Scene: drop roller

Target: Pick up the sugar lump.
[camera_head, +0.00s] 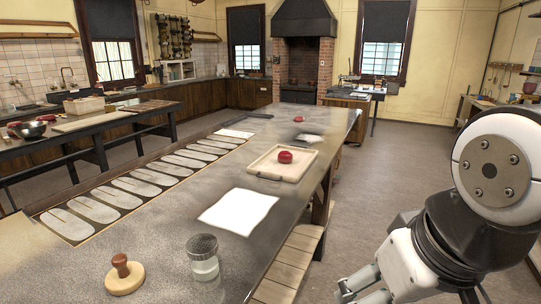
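A glossy red lump (285,157), which looks like the sugar lump, sits in a shallow pale wooden tray (262,173) on the long grey-topped table (170,238). My gripper (347,289) is at the bottom edge of the picture, right of the table and well apart from the lump. Only part of its grey fingers shows, and the rest is cut off or hidden by my arm. Whether it is open or shut cannot be made out.
A white sheet (238,211), a glass jar with a dark lid (203,257) and a round wooden stamp (124,275) are nearer on the table. Recessed pale oval moulds (125,198) line its left side. A wooden slatted bench (289,264) stands by its right side.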

